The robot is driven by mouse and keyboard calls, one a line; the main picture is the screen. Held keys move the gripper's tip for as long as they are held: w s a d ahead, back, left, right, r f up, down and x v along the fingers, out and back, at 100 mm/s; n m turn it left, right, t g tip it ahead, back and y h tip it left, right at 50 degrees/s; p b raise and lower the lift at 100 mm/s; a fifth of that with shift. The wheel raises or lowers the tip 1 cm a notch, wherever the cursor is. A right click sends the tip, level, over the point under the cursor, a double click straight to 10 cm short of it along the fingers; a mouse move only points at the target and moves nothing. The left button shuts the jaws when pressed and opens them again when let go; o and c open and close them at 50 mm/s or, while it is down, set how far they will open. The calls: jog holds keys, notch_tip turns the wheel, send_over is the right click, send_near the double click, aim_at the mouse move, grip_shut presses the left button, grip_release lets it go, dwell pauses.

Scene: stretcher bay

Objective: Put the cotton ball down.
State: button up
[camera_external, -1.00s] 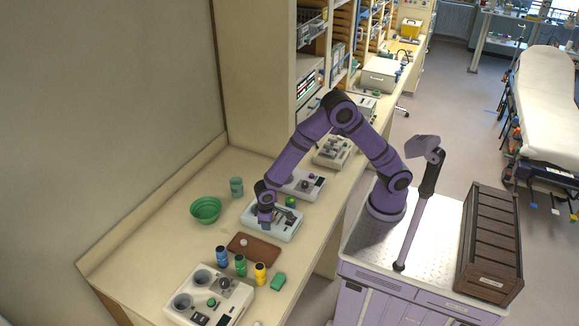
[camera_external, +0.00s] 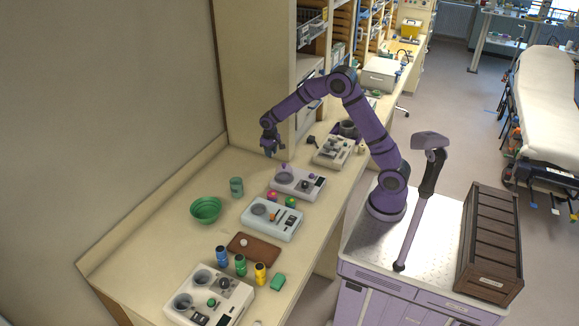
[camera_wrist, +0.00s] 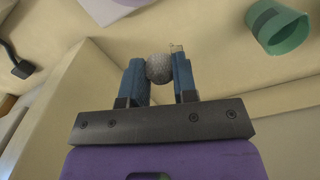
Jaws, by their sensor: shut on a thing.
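My gripper (camera_external: 270,152) is raised above the far part of the counter, near the tall cabinet's corner. In the wrist view, its two blue fingers (camera_wrist: 159,78) are shut on a greyish-white, fuzzy cotton ball (camera_wrist: 159,67). The ball is pinched near the fingertips and is clear of the counter. In the external view the held ball is too small to make out. Another small white ball (camera_external: 243,242) lies on a brown tray (camera_external: 262,252) on the near part of the counter.
A green bowl (camera_external: 205,210) and a green cup (camera_external: 237,187) stand at the left of the counter (camera_external: 150,240). Several white devices, such as one (camera_external: 318,191) beyond the cup, line the right side. Blue (camera_external: 222,257), green (camera_external: 240,266) and yellow (camera_external: 260,274) bottles stand by the tray.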

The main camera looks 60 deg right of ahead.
jog(key=s+d+r, duration=0.4)
jog(key=s+d, duration=0.1)
jog(key=d, duration=0.4)
jog(key=s+d+r, duration=0.4)
jog(key=s+d, duration=0.1)
jog(key=d, duration=0.5)
notch_tip(320, 180, up, 4)
jog(key=m, duration=0.6)
send_over(310, 154)
notch_tip(310, 154, down, 28)
jog(key=shift+d, duration=0.1)
jog(key=shift+f, duration=0.15)
jog(key=o, duration=0.9)
